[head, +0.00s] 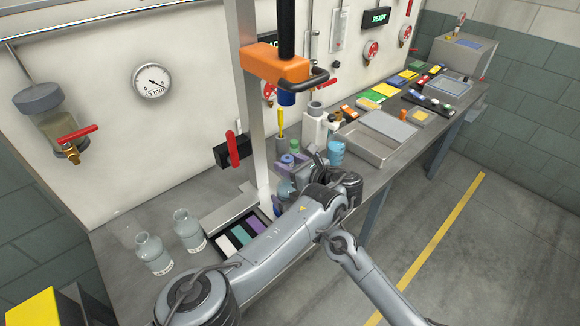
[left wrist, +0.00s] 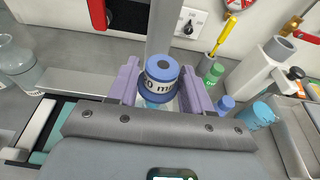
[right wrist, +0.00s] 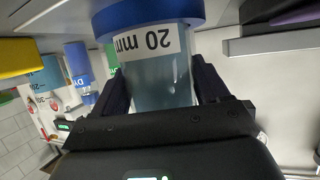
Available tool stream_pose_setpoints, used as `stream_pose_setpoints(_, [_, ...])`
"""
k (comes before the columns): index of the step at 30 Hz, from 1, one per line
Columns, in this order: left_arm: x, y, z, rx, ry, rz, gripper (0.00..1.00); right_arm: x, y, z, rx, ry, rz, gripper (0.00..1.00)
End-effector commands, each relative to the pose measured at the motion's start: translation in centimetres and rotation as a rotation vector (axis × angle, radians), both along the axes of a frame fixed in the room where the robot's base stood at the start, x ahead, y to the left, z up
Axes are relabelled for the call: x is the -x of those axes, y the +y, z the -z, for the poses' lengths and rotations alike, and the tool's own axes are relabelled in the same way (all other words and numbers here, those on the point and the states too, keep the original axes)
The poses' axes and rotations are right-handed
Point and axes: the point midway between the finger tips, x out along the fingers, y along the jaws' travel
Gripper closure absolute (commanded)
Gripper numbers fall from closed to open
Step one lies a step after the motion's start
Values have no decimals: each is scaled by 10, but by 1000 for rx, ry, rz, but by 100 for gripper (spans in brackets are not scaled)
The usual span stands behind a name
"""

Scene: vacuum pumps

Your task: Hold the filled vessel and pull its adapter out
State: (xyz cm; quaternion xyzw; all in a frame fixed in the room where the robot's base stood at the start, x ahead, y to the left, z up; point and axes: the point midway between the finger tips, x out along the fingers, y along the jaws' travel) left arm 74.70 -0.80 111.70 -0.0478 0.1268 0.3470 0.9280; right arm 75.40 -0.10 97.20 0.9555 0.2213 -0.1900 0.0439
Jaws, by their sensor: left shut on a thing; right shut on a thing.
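The filled vessel (right wrist: 160,82) is clear with pale bluish liquid, between the dark fingers of my right gripper (right wrist: 162,88) in the right wrist view. In the head view my left gripper (head: 289,165) is over the bench, with the vessel (head: 286,189) partly hidden below. I cannot tell whether adapter and vessel still touch.
Two clear bottles (head: 154,254) stand at the bench's left, beside a tray of coloured strips (head: 236,238). A cup with a yellow-handled tool (head: 281,124), a green-capped bottle (left wrist: 214,72) and a light blue container (head: 336,152) stand close behind and right. A metal post (head: 252,130) rises nearby.

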Motion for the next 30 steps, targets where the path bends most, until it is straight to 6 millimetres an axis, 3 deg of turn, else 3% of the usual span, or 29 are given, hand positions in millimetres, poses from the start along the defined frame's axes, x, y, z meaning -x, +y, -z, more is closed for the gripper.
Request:
stream_pose_setpoints(14, [0, 1, -4, 0, 0, -1, 99, 0, -1, 2, 2, 3, 1, 80])
stream_pose_setpoints(15, [0, 1, -5, 1, 0, -1, 99, 0, -1, 2, 2, 3, 1, 23])
stream_pose_setpoints(18, [0, 1, -5, 0, 0, -1, 99, 0, -1, 2, 2, 3, 1, 7])
stream_pose_setpoints(20, [0, 1, -5, 0, 0, -1, 99, 0, -1, 1, 2, 3, 1, 0])
stream_pose_setpoints(30, [0, 0, -4, 0, 0, -1, 99, 2, -2, 0, 0, 1, 0, 0])
